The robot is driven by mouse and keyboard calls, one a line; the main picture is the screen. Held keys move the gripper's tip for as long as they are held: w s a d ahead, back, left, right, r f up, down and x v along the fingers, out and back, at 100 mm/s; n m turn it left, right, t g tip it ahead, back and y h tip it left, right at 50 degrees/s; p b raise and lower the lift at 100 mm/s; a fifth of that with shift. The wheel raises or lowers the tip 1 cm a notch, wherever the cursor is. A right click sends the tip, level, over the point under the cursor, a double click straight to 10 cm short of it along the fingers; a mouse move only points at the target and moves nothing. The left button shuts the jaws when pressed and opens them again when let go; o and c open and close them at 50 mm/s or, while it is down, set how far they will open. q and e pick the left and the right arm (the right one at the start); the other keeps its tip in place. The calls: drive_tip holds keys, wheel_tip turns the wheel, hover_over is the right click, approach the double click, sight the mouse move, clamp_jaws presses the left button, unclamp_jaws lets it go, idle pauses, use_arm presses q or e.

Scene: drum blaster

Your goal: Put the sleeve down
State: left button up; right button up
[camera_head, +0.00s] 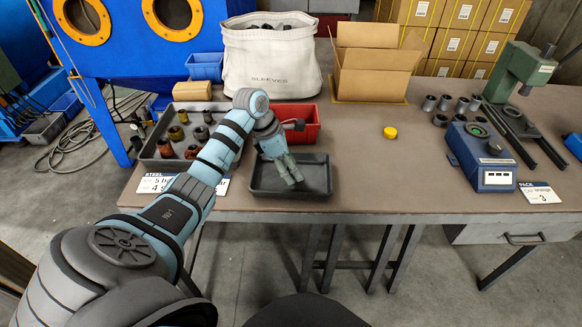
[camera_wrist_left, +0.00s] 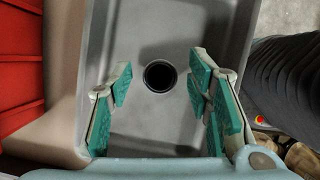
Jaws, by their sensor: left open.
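The sleeve (camera_wrist_left: 160,76) is a small dark ring seen end-on, standing on the floor of a grey tray in the left wrist view. The same shallow tray (camera_head: 320,174) is at the table's front edge in the head view. My left gripper (camera_head: 292,178) points down over this tray. In the left wrist view its green-padded fingers (camera_wrist_left: 160,82) are spread apart, with the sleeve between them in the picture and a gap on both sides. The gripper hides the sleeve in the head view. My right gripper is not in view.
A red bin (camera_head: 308,112) stands behind the tray. A sorting tray (camera_head: 148,153) with several coloured sleeves is left. A white bag (camera_head: 270,62), open carton (camera_head: 372,62), yellow cap (camera_head: 390,132), blue scale (camera_head: 470,160) and green press (camera_head: 520,70) are farther around. The table right of the tray is clear.

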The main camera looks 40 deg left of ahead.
use_arm(q)
drive_tip(key=p+v, duration=0.1)
drive_tip(key=v, duration=1)
drive_tip(key=shift+r, duration=0.25)
